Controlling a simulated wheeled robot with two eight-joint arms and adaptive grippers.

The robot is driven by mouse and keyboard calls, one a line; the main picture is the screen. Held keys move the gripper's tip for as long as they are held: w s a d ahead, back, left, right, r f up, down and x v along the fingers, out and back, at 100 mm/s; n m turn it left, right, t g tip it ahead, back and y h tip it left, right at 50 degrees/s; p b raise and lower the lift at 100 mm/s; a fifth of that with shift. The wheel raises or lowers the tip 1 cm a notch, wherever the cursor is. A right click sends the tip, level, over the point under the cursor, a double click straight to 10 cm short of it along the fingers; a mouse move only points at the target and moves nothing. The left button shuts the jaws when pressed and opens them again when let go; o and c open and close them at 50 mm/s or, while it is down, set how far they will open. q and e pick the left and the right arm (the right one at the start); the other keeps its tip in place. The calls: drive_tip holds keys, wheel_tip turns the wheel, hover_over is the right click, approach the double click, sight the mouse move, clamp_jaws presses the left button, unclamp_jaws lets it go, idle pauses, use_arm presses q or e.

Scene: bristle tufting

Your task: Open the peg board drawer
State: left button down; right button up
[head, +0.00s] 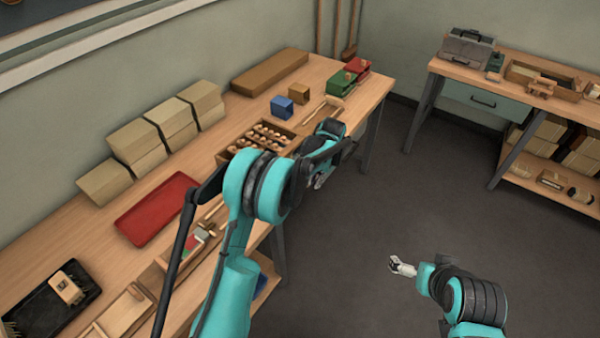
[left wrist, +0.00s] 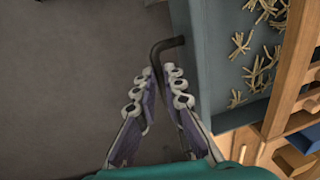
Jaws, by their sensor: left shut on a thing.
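In the left wrist view a blue-grey drawer (left wrist: 205,60) stands out from the wooden bench, with several straw-coloured bristle tufts (left wrist: 240,45) inside. Its dark bar handle (left wrist: 168,42) runs down between the fingers of my left gripper (left wrist: 160,92). That gripper is shut on the handle.
The wooden bench (head: 215,108) bears a red tray (head: 157,208), stacked tan blocks (head: 135,141), a blue box (head: 282,107) and a compartment tray (head: 225,155) of round wooden pieces. A second bench (head: 440,66) stands at the right. The floor (head: 360,235) between is clear.

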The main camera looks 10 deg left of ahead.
use_arm(q)
drive_tip(key=d, duration=0.1)
drive_tip(key=s+d, duration=0.1)
drive_tip(key=d, duration=0.1)
drive_tip(key=shift+s+d, duration=0.1)
drive_tip(key=shift+d, duration=0.15)
drive_tip(key=c, duration=1.6)
unclamp_jaws()
wheel_tip(320, 180, up, 12)
drive_tip(key=d, duration=0.2)
drive_tip(key=shift+s, duration=0.4)
